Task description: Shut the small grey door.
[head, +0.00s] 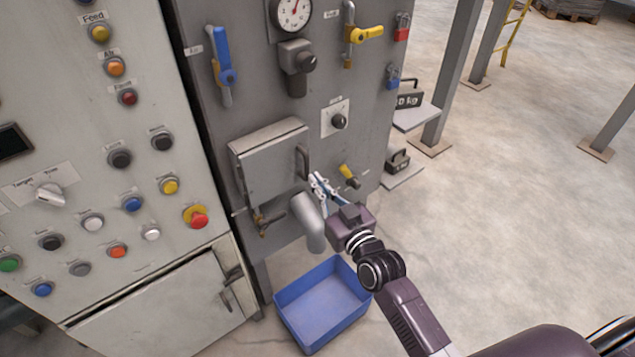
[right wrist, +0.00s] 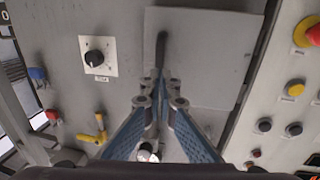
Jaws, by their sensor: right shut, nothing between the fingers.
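The small grey door (head: 275,165) is the front of a shallow box on the dark grey panel, left of my right gripper in the head view. A dark upright handle (head: 303,161) is at its right edge. I cannot tell whether the door is fully shut or slightly ajar. My right gripper (head: 317,182) is shut and empty, just below and right of the handle. In the right wrist view the door (right wrist: 208,60) fills the upper middle, and the fingertips (right wrist: 160,85) appear close to the handle (right wrist: 162,48); contact is unclear. My left gripper is out of view.
A grey spout (head: 308,222) hangs below the door, above a blue bin (head: 322,302) on the floor. A yellow valve lever (head: 348,174) and a black knob (head: 339,121) are close to the right. The button cabinet (head: 95,180) stands left. Open floor lies right.

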